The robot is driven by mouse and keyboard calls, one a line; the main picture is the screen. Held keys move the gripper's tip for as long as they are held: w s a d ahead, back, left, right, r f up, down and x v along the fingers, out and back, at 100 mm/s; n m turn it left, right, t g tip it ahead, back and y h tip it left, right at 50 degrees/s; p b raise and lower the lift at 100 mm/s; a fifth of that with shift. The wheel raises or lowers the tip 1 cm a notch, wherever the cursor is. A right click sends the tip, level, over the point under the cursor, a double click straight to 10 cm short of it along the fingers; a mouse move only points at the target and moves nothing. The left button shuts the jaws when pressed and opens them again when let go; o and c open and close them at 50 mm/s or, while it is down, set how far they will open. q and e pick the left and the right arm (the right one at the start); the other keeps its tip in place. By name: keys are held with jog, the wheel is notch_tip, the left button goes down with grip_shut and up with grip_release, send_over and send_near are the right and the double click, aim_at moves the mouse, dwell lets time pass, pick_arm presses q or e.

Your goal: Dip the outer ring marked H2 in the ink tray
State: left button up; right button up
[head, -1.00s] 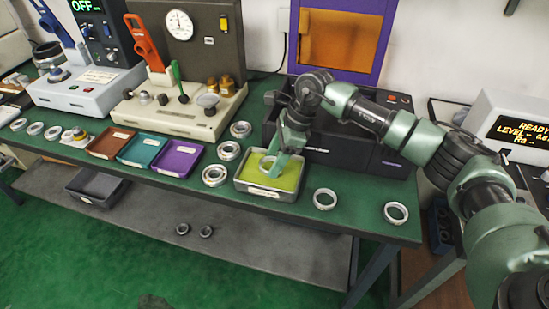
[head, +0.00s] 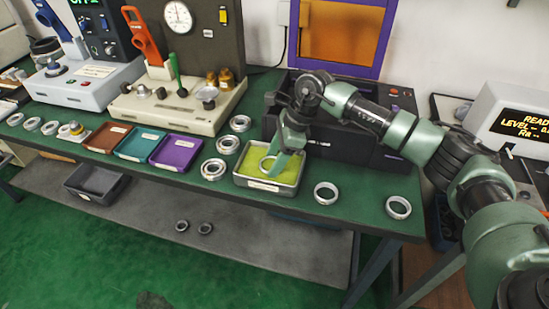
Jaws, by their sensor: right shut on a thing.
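The ink tray (head: 268,187) is a grey tray with a yellow-green inside, near the front edge of the green bench. My right gripper (head: 275,164) points down into it and is shut on a metal ring (head: 264,164). The ring is tilted and at or just above the yellow-green surface; I cannot tell whether it touches. The gripper hides part of the ring. I cannot read a mark on it. My left gripper is not in view.
Loose rings lie around the tray: one to the left (head: 213,169), two to the right (head: 326,193) (head: 398,207) and others behind left. Brown, teal and purple trays (head: 176,153) stand further left. A black machine (head: 350,145) stands behind the arm.

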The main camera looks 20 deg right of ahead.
jog(key=shift+f+b, duration=0.55)
jog(key=shift+f, duration=0.2)
jog(key=shift+r, duration=0.2)
dwell(1.4)
jog(key=shift+r+p, duration=2.4)
jog(key=shift+r, duration=1.75)
